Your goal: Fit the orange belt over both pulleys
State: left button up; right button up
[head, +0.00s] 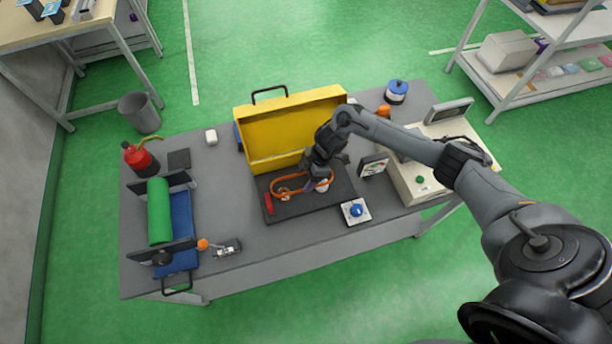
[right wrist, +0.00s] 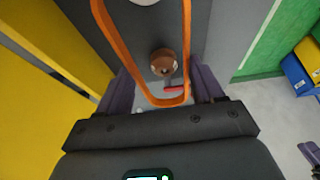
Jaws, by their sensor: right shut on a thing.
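The orange belt (head: 289,178) is a long loop over the dark base board (head: 342,200). One pulley (head: 284,193) is at the left end of the loop, and the other pulley (head: 322,186) is at the right end, by my right gripper (head: 318,172). In the right wrist view the belt (right wrist: 112,40) hangs between the fingers of my right gripper (right wrist: 165,92), which is shut on its near end. A brown-topped pulley (right wrist: 163,60) shows inside the loop. A pale round part shows at the top edge. I cannot tell whether the belt sits in the grooves.
An open yellow case (head: 285,130) stands right behind the board. A red lever (head: 268,204) is at the board's left. A blue knob box (head: 355,211) and a small meter (head: 373,166) are to the right.

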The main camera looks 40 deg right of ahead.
jog(key=shift+f+b, duration=2.5)
jog(key=shift+f, duration=0.65)
jog(key=o, duration=1.1)
jog(key=p+v, duration=0.1)
jog(key=v, duration=0.9)
jog(key=shift+r, duration=0.4)
